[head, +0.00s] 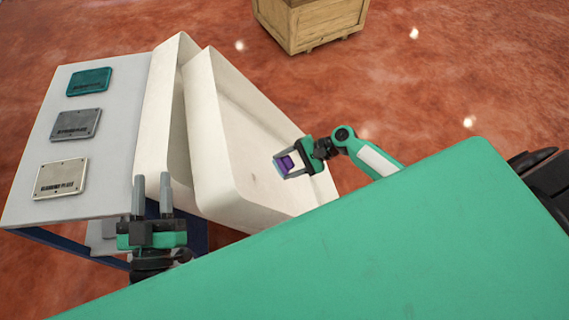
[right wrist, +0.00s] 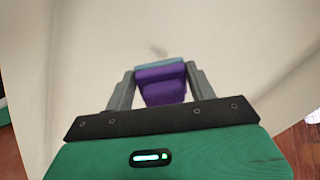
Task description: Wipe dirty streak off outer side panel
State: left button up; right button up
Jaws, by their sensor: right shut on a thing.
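A cream-coloured dispenser body (head: 262,185) stands in the middle of the head view, with a broad outer side panel facing right. It fills the right wrist view too (right wrist: 240,45). A faint dark smudge (right wrist: 158,50) shows on the panel just beyond the sponge. My right gripper (head: 290,163) is shut on a purple sponge with a blue-grey layer (right wrist: 162,84), held at the panel. I cannot tell whether the sponge touches it. My left gripper (head: 152,188) is open and empty, fingers upright, in front of the table and left of the dispenser.
A light table (head: 110,130) at the left holds a teal plate (head: 90,82), a grey plate (head: 76,124) and a beige plate (head: 60,178). A wooden crate (head: 312,22) stands on the red floor at the back.

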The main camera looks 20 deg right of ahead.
aim_at(254, 176)
dwell(0.3)
jog(key=shift+s+a+f+b, duration=0.2)
jog(key=shift+a+f, duration=0.5)
jog(key=shift+a, duration=0.3)
jog(key=shift+s+a+f+b, duration=0.2)
jog(key=shift+a+f, duration=0.5)
jog(key=shift+a, duration=0.35)
jog(key=shift+s+a+f+b, duration=0.1)
jog(key=shift+a+f+b, duration=0.1)
jog(key=shift+a+f, duration=0.65)
jog(key=shift+a+r, duration=0.15)
jog(key=shift+x, duration=0.9)
jog(key=shift+w+d+b, duration=0.15)
jog(key=shift+w+b, duration=0.2)
jog(key=shift+w, duration=0.3)
jog(key=shift+w+d+b, duration=0.15)
jog(key=shift+w+b, duration=0.2)
jog(key=shift+w, duration=0.9)
jog(key=shift+s, duration=0.1)
